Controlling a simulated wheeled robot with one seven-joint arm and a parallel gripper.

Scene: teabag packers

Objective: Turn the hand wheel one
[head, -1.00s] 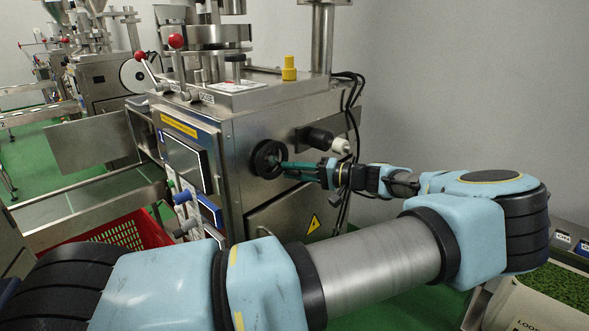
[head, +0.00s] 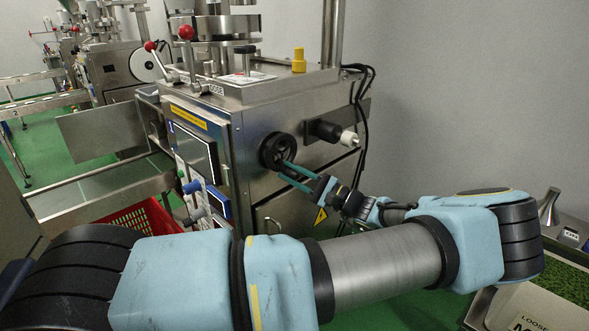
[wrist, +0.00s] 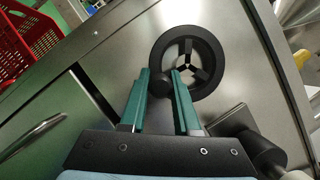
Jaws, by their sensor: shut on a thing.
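The hand wheel (head: 278,136), a black ring with spokes, sits on the side panel of the steel machine (head: 246,145). In the wrist view the hand wheel (wrist: 216,62) is at the upper middle, with a silvery hub. A round black knob (wrist: 159,84) stands at its lower left rim. My gripper (wrist: 161,76) has its green fingers on either side of this knob and is shut on it. In the head view my gripper (head: 286,170) reaches the lower right of the wheel from the right. The fingers partly hide the lower rim there.
A black cylinder with a white tip (head: 325,131) juts from the panel right of the wheel. Black cables (head: 366,100) hang behind it. A red crate (head: 140,222) stands at the left. Red-knobbed levers (head: 186,33) and a yellow cap (head: 299,60) are on top.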

